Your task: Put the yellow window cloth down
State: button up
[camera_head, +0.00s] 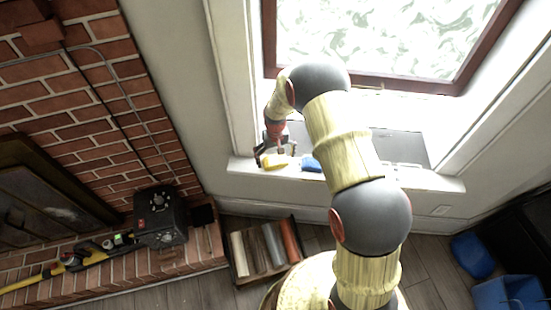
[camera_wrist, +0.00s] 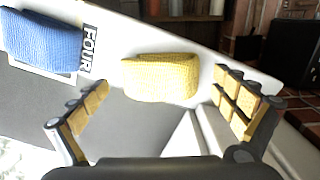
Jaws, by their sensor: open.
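The yellow window cloth (camera_wrist: 162,78) lies folded on the white window sill (camera_wrist: 205,45). In the head view the cloth (camera_head: 276,161) shows at the left part of the sill, just by my gripper (camera_head: 270,157). In the wrist view my gripper (camera_wrist: 165,115) is open, with its two fingers wide apart. The cloth lies beyond and between the fingertips and is clear of both. Nothing is held in the jaws.
A folded blue cloth (camera_wrist: 42,40) lies on the sill beside a label reading "FOUR" (camera_wrist: 89,48); a grey panel (camera_wrist: 130,125) lies nearer. The window frame (camera_head: 368,86) stands behind. A crate of rolls (camera_head: 265,250) is on the floor below.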

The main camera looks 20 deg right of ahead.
notch_tip(320, 180, up, 12)
jog(key=p, duration=0.3)
notch_tip(320, 180, up, 14)
jog(key=r+t, duration=0.1)
send_over(275, 159)
jog(key=s, duration=0.4)
jog(key=s+r+t, duration=0.2)
jog(key=s+r, duration=0.5)
jog(key=r, duration=0.3)
jog(key=s+r+t, duration=0.1)
jog(key=s+r, duration=0.3)
jog(key=s, duration=0.6)
jog(key=s+r+t, duration=0.1)
jog(key=s+r, duration=0.4)
jog(key=s, duration=0.6)
jog(key=shift+s+t, duration=0.3)
jog(key=shift+o, duration=0.3)
jog(key=shift+d, duration=0.1)
